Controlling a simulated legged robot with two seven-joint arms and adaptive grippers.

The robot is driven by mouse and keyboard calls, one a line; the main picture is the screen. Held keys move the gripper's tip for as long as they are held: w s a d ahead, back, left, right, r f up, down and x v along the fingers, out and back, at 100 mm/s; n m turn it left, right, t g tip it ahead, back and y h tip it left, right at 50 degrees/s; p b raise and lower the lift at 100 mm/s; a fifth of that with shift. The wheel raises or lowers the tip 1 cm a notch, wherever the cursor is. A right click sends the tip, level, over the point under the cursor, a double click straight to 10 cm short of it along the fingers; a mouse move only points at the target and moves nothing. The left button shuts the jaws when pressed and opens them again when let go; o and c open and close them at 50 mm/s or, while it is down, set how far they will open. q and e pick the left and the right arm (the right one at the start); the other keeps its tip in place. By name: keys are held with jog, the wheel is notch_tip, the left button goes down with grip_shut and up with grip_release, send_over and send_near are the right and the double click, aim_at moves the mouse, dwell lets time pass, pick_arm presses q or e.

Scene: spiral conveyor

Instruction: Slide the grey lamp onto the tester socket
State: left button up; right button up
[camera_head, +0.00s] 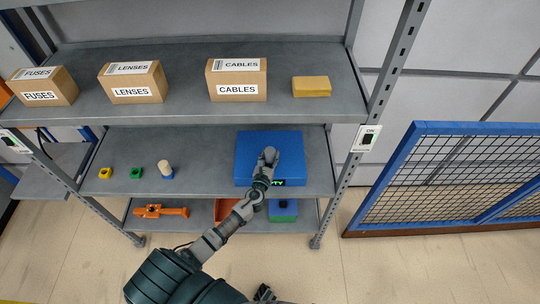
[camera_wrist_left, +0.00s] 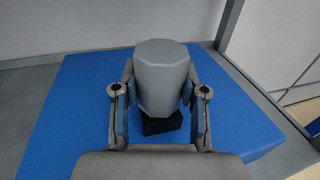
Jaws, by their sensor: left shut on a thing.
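The grey lamp (camera_wrist_left: 162,75) is a faceted block in the left wrist view, between the two fingers of my left gripper (camera_wrist_left: 160,98), which is shut on it. In the head view my left gripper (camera_head: 268,158) is over the blue tester (camera_head: 248,146), whose top also fills much of the left wrist view (camera_wrist_left: 75,125). A black block (camera_wrist_left: 162,127), apparently the socket, shows just below the lamp. I cannot tell whether lamp and block touch. A dark part at the bottom edge may be my right gripper (camera_head: 265,293); its jaws are unclear.
The tester's green display (camera_head: 278,183) ends in "PTY", partly covered by my arm. Yellow (camera_head: 105,173), green (camera_head: 136,172) and cream-and-blue (camera_head: 166,170) small pieces stand left on the same shelf (camera_head: 210,165). Boxes line the shelf above. A blue mesh fence (camera_head: 450,180) stands right.

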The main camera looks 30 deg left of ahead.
pick_arm(q)
jog(key=shift+f, duration=0.25)
jog(key=o, duration=1)
jog(key=shift+o, duration=0.2)
jog(key=shift+s, duration=0.1)
jog(key=v, duration=1.1)
jog(key=shift+s, duration=0.4)
jog(key=shift+f, duration=0.15)
